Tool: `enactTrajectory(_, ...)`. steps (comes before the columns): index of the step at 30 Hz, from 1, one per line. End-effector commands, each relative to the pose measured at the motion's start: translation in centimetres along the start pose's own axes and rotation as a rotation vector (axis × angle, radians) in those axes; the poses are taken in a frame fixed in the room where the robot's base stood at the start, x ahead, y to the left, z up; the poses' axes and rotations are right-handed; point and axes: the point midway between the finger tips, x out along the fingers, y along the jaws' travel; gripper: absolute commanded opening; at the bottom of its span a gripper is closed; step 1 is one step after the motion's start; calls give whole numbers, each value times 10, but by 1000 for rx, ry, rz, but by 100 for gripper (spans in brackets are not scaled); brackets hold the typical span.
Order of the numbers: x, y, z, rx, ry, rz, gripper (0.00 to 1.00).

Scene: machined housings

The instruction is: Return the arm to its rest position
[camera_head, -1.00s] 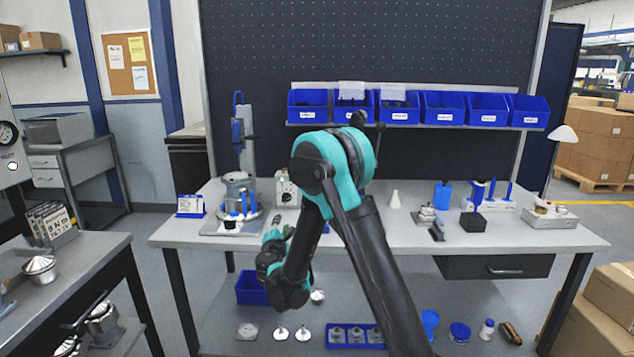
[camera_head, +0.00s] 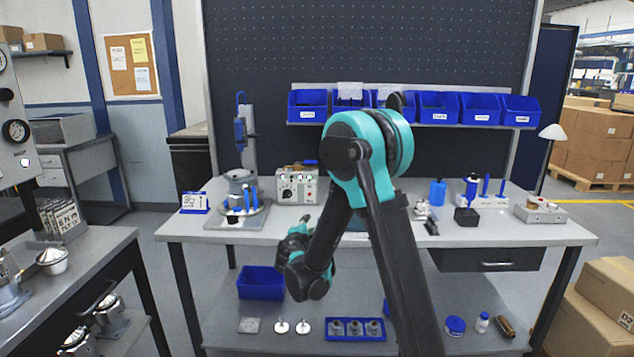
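My arm, teal and dark grey, rises from the bottom of the view, bends at a large joint in the middle and folds down to the left. Its wrist end is in front of the workbench's (camera_head: 480,232) front edge. My gripper (camera_head: 306,226) shows only as a small dark part above the wrist, pointing toward the bench. Its fingers are too small and too hidden to tell their opening. I see nothing clearly held in it.
On the bench stand a housing on a round fixture (camera_head: 240,190), a control box (camera_head: 297,186) and a black block (camera_head: 466,217). Blue bins (camera_head: 437,107) hang behind. A blue crate (camera_head: 261,283) and a blue tray (camera_head: 356,329) are on the lower shelf. A side table (camera_head: 95,250) stands left.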

Motion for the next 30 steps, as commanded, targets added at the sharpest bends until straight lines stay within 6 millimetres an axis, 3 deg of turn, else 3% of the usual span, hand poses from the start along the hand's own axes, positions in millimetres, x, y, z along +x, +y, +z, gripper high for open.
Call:
enactTrajectory(8,-20,-37,101,283,-109,-216,32)
enactTrajectory(12,-51,-71,158,489,-189,-363,32)
enactTrajectory(18,-111,-122,214,785,-306,-563,32)
enactTrajectory(24,-185,-171,241,1083,-418,-752,32)
enactTrajectory(30,-257,-209,242,1357,-512,-923,32)
